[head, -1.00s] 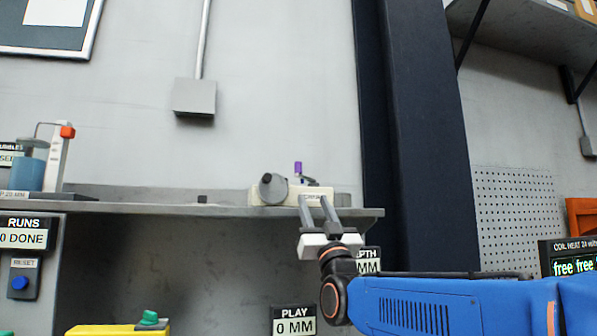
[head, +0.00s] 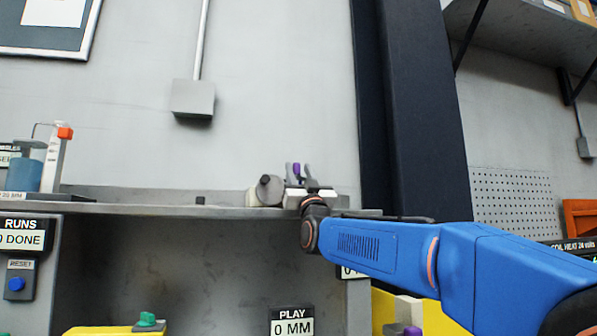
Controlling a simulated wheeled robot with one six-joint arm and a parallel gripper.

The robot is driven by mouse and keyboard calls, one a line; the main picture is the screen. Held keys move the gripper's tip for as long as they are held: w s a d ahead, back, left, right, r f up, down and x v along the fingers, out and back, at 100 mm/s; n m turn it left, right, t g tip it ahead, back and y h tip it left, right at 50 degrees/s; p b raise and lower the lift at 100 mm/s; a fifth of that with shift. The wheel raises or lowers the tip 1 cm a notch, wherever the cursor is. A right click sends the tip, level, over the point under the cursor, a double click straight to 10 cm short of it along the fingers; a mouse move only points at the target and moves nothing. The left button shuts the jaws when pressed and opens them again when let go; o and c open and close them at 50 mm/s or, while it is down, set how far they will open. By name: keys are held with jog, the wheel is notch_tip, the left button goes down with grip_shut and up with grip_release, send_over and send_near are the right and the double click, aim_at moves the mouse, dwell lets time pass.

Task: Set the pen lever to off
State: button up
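A small purple-tipped lever (head: 297,169) stands up from a cream-coloured device on the shelf, which has a round grey knob (head: 269,188) at its left end. I take it as the pen lever, but no label on it can be read. My gripper (head: 299,171) points upward, its two grey fingers apart, one on each side of the purple lever in the picture. I cannot tell whether the fingers touch it. The gripper's white body hides much of the device.
The device stands on a grey shelf (head: 150,209) near its right end, beside a dark column (head: 415,110). A blue cylinder with an orange-topped post (head: 55,160) stands at the left. A yellow unit with a green knob (head: 147,320) is below. The shelf's middle is mostly clear.

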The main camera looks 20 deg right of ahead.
jog(key=shift+w+r, duration=0.25)
jog(key=shift+c, duration=0.3)
grip_shut()
